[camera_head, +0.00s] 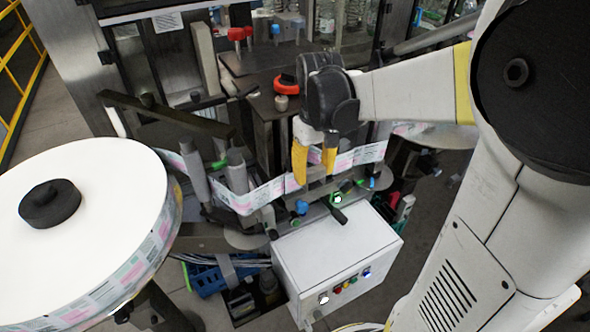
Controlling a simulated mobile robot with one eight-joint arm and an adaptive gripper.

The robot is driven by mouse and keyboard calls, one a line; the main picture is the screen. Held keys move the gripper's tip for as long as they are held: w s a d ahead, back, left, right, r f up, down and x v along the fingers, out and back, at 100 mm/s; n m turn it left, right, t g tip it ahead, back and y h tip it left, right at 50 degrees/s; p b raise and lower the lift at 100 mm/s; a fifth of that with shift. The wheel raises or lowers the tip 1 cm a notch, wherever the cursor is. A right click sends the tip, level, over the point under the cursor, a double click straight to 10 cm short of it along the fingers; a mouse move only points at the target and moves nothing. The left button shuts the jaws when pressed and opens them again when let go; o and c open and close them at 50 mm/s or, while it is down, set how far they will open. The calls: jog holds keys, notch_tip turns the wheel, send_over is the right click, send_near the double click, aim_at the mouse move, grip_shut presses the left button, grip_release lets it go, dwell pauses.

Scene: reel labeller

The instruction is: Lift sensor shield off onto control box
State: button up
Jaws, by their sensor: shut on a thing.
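The control box (331,244) is a white box at the lower middle, with coloured buttons on its front face and a bare, flat top. My gripper (315,172) comes in from the right, above and behind the box, with its yellow fingers pointing down. The fingers stand a little apart, shut on what appears to be the grey sensor shield (320,187). The shield is small and partly hidden by the fingers and nearby fittings. I cannot tell whether it is clear of its mount.
A large white label reel (90,205) fills the left side. The label web (250,198) runs past rollers and behind my fingers. A green-and-black knob (337,199) and a blue knob (301,207) sit behind the box. A red knob (286,82) stands behind my gripper.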

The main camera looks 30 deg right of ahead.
aim_at(314, 168)
jog(key=shift+r+p, duration=2.3)
jog(key=shift+r, duration=1)
jog(key=shift+f, duration=0.1)
